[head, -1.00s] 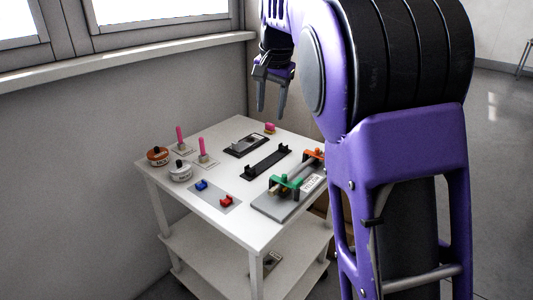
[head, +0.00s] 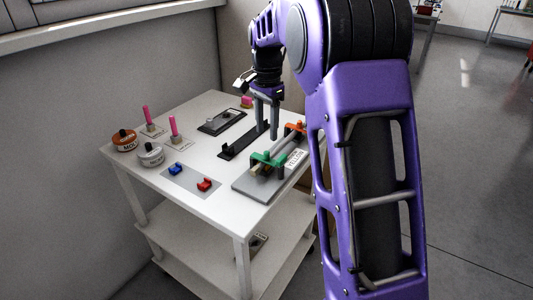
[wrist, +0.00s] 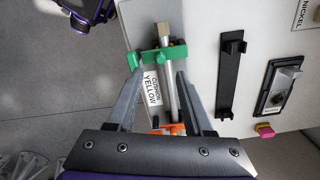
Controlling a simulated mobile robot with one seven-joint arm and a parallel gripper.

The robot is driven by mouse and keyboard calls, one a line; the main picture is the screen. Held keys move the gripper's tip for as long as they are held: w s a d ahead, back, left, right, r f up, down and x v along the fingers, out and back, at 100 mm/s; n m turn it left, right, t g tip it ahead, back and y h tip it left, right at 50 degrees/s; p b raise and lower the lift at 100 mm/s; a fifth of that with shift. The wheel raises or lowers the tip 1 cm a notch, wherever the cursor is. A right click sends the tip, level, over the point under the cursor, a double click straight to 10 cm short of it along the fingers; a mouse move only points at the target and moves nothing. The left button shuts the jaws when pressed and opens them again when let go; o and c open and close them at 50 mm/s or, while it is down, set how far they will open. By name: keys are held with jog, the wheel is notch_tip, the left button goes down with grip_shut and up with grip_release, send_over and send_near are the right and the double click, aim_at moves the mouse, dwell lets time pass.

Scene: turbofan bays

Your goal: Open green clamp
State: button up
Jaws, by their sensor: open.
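The green clamp (head: 266,160) sits at the near end of a grey base plate (head: 243,188) on the white cart, across a grey rod (head: 284,147). In the wrist view the green clamp (wrist: 163,54) lies beyond my fingertips, with a green knob at its left end. An orange clamp (head: 296,129) holds the far end of the rod and shows partly between my fingers in the wrist view (wrist: 172,128). My gripper (head: 267,133) is open and empty above the cart, with its fingers on either side of the rod in the wrist view.
A black bracket (head: 241,143) and a black tray (head: 221,121) lie left of the clamps. Two pink pegs, an orange pot (head: 125,141), a white pot (head: 151,155) and blue and red blocks (head: 205,184) stand further left. A wall borders the cart's back.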

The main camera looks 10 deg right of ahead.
aim_at(267, 151)
notch_tip(267, 151, down, 8)
jog(key=shift+r+b, duration=0.25)
jog(key=shift+b, duration=0.3)
grip_shut()
dwell(1.1)
